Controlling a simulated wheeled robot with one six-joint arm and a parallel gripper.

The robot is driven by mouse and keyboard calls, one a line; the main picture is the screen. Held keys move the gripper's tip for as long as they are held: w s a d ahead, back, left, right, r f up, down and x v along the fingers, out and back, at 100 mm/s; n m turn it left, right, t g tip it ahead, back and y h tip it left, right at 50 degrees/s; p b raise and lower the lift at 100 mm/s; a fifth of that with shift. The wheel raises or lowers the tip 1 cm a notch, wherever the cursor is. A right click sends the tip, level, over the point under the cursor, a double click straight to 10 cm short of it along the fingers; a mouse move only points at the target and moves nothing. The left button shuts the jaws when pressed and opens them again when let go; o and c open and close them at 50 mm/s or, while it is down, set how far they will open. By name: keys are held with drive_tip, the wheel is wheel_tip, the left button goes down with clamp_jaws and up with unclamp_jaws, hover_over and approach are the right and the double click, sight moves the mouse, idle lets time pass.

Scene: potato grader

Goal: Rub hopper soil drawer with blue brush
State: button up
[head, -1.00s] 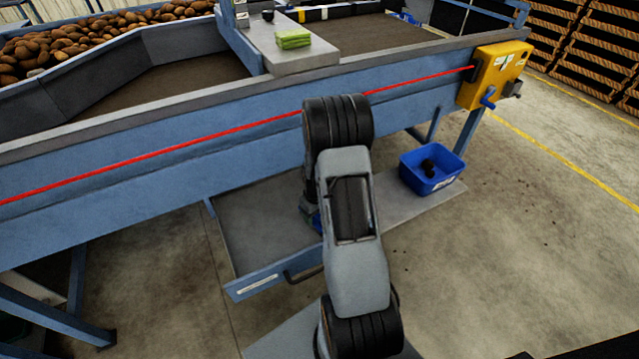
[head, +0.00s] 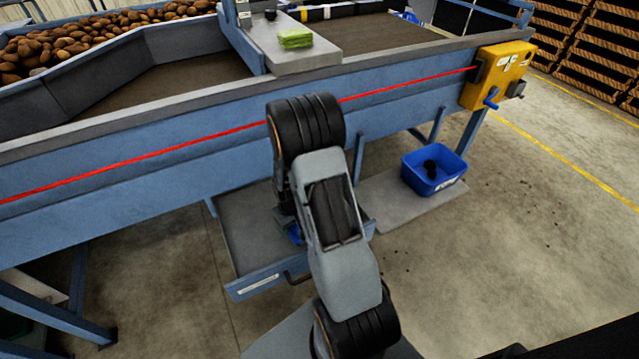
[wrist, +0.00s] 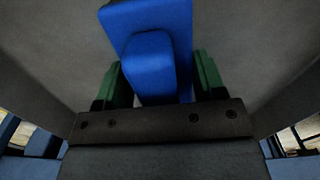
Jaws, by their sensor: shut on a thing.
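The soil drawer (head: 238,225) is pulled out below the blue side of the grader, with a grey inside, a white label and a dark handle on its front. My gripper (wrist: 157,88) shows in the wrist view with green fingers, shut on the blue brush (wrist: 160,58). The brush is over the grey drawer floor (wrist: 235,50); whether it touches the floor is hidden. In the head view a bit of the blue brush (head: 294,235) shows inside the drawer, beside my arm. My arm hides most of the gripper and the drawer's right part there.
A blue bin (head: 433,171) with dark lumps stands on a grey board to the right. A yellow control box (head: 497,75) is on the frame with a red cord running left. Green cloths (head: 295,38) lie on the ledge above. Open floor lies to the right.

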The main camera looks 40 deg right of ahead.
drive_tip(key=shift+w+a, duration=0.2)
drive_tip(key=shift+a, duration=1)
drive_tip(key=shift+r+p, duration=2.85)
drive_tip(key=shift+r, duration=1.25)
